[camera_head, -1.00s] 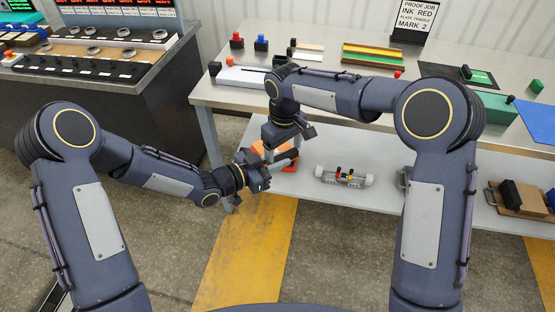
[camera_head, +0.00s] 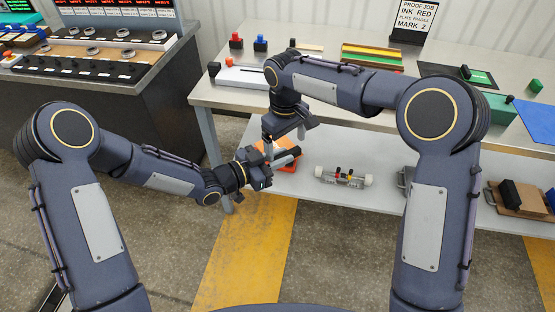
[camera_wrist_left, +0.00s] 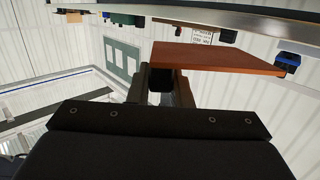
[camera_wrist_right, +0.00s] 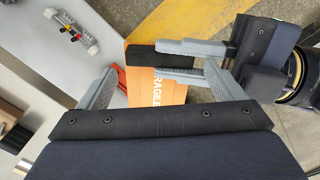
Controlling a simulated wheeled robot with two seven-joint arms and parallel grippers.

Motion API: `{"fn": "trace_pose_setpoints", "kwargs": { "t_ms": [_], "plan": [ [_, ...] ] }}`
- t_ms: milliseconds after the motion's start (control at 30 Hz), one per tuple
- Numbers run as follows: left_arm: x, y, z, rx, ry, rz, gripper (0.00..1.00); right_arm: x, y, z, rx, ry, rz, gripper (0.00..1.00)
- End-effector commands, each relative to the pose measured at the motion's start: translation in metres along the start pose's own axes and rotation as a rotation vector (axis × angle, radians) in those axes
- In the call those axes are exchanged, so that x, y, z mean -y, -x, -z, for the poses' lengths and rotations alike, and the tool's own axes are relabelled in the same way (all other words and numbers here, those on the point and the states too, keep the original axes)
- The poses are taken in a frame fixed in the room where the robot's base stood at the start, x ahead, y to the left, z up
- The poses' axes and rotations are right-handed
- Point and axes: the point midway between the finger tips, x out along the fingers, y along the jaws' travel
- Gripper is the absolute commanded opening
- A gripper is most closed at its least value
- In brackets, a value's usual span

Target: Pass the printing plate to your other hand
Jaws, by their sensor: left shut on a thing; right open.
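The printing plate (camera_head: 289,164) is an orange board with a black block (camera_wrist_right: 143,58) on it and the word FRAGILE on its face. It also shows in the right wrist view (camera_wrist_right: 152,88) and edge-on in the left wrist view (camera_wrist_left: 220,58). My left gripper (camera_head: 266,168) is shut on the plate, with a dark part between its fingers (camera_wrist_left: 160,85). My right gripper (camera_head: 285,141) is open just above the plate in the head view. In the right wrist view its fingers (camera_wrist_right: 160,85) stand apart, with the plate beyond them; I cannot tell whether they touch it.
The steel workbench (camera_head: 225,95) stands ahead, with blocks and trays on top. A dark cabinet (camera_head: 130,110) stands at left. The floor in front is clear.

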Motion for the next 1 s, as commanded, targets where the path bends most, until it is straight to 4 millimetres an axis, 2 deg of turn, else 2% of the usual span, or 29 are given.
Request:
{"fn": "trace_pose_setpoints", "kwargs": {
  "t_ms": [33, 200, 467, 567, 667, 767, 900, 1000],
  "plan": [
    [-0.002, 0.004, -0.018, 0.049, 0.018, 0.0, 0.0, 0.008, 0.029, 0.007, -0.043, 0.006, 0.01, 0.97],
    [0.0, 0.004, -0.018, 0.046, 0.018, 0.004, 0.0, 0.005, 0.062, 0.005, -0.036, 0.004, 0.007, 0.97],
    [0.001, 0.004, -0.016, 0.042, 0.016, 0.007, 0.0, 0.002, 0.09, 0.001, -0.027, 0.001, 0.005, 0.97],
    [0.002, 0.004, -0.015, 0.041, 0.016, 0.008, 0.0, -0.003, 0.098, -0.009, -0.038, -0.013, 0.006, 0.97],
    [0.002, 0.004, -0.015, 0.041, 0.015, 0.008, 0.0, -0.013, 0.11, -0.033, -0.071, -0.051, 0.013, 0.97],
    [0.002, 0.004, -0.015, 0.04, 0.015, 0.008, 0.0, -0.024, 0.122, -0.074, -0.122, -0.116, 0.027, 0.97],
    [0.002, 0.004, -0.015, 0.04, 0.015, 0.008, 0.0, -0.031, 0.13, -0.145, -0.21, -0.241, 0.059, 0.97],
    [0.002, 0.004, -0.015, 0.04, 0.015, 0.008, 0.0, -0.026, 0.127, -0.195, -0.277, -0.342, 0.085, 0.97]
  ]
}}
